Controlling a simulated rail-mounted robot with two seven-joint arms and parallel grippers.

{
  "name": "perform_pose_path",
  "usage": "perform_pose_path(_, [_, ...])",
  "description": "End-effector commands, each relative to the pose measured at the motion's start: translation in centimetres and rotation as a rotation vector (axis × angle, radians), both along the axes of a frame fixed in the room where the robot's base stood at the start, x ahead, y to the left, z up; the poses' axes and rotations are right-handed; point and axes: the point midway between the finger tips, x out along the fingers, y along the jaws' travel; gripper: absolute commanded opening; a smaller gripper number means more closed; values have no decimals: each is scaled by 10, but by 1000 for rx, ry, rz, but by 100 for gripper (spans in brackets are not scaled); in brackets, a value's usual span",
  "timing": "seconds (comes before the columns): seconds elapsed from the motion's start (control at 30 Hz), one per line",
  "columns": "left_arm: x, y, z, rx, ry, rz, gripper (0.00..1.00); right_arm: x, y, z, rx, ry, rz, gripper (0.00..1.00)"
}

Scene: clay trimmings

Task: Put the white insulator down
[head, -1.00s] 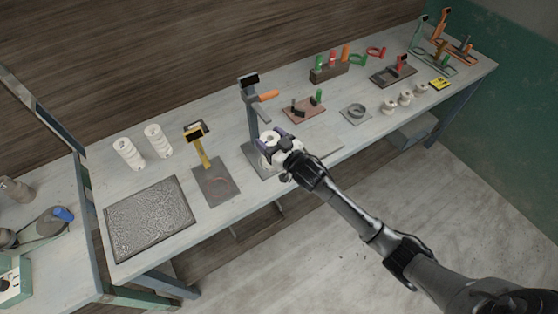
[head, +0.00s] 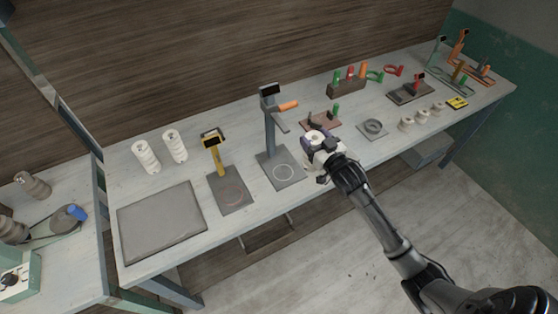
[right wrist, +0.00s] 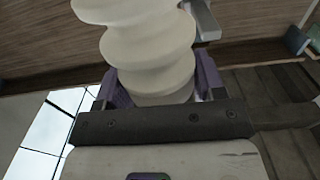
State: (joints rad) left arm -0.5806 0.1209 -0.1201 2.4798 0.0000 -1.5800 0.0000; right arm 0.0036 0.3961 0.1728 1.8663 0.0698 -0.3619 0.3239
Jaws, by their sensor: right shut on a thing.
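My right gripper (head: 319,150) has purple fingers and is shut on a white ribbed insulator (head: 314,135). It holds the insulator over the front part of the bench, just right of the grey stand (head: 270,125) and its base plate (head: 264,178) with a pale ring. In the right wrist view the insulator (right wrist: 148,48) sits between the fingers of the gripper (right wrist: 160,85), its ribbed body reaching past the top edge. Whether its lower end touches anything is hidden. Two similar white insulators (head: 146,157) (head: 175,146) stand upright at the bench's left. My left gripper is not in view.
A yellow-posted stand (head: 215,160) and a flat grey mat (head: 160,222) are to the left. Behind the gripper is a brown board (head: 318,122); to its right are a plate with a grey ring (head: 373,127) and small white pieces (head: 407,124). A coloured rack (head: 346,88) stands at the back.

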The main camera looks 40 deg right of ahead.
Motion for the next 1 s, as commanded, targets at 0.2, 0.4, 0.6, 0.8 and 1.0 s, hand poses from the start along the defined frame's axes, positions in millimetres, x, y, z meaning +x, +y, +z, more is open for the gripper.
perform_pose_path(0.2, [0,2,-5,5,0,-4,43,41,21,-25,4,-5,0,0])
perform_pose_path(0.4, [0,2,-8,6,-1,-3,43,70,37,-45,2,-4,2,0])
perform_pose_path(0.6, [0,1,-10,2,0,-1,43,85,44,-55,1,-4,1,0])
perform_pose_path(0.8, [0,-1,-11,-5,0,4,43,89,47,-63,0,-4,1,0])
perform_pose_path(1.0, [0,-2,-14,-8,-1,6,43,88,46,-88,0,-3,1,0])
